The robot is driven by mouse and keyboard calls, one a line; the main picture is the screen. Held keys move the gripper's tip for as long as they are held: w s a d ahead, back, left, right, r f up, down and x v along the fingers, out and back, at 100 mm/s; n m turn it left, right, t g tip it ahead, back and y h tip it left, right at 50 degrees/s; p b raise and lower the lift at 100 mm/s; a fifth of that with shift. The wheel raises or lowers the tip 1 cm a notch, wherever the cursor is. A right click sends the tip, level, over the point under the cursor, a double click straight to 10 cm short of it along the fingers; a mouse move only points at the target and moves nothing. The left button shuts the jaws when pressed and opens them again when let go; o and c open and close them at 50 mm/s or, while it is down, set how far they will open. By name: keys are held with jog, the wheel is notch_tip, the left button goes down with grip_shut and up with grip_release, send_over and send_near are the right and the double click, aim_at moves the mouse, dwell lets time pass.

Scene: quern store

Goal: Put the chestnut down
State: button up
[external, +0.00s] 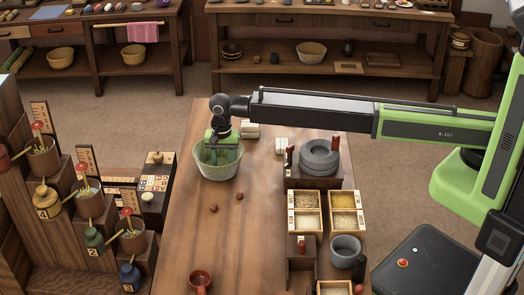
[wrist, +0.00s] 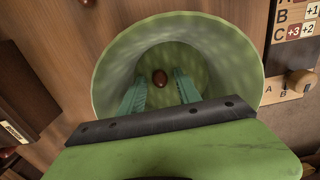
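A green basket (external: 218,171) stands on the wooden table, and my gripper (external: 221,150) reaches down into its mouth. In the wrist view the inside of the basket (wrist: 108,62) fills the middle. A brown chestnut (wrist: 159,76) shows at the basket's bottom, beyond and between my two teal fingertips. My gripper (wrist: 160,91) is open, with a gap on both sides of the chestnut. Two more chestnuts, one on the left (external: 213,208) and one on the right (external: 239,195), lie on the table in front of the basket.
A grey stone quern (external: 320,157), trays of grain (external: 305,222) and a grey bowl (external: 345,248) line the table's right side. Stepped shelves with pots (external: 90,205) rise on the left.

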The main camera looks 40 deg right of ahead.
jog(key=shift+r, duration=0.1)
notch_tip(320, 180, up, 12)
jog(key=p, duration=1.2)
jog(key=s+d+n, duration=0.2)
jog(key=d, duration=1.3)
jog(key=s+d+n, duration=0.2)
jog(key=d, duration=1.2)
jog(key=s+d+n, duration=0.2)
jog(key=s+d, duration=0.4)
jog(key=d, duration=0.6)
jog(key=s+d+n, duration=0.3)
jog(key=s+d, duration=0.4)
jog(key=d, duration=0.5)
jog(key=shift+s+d, duration=0.25)
jog(key=shift+d, duration=0.1)
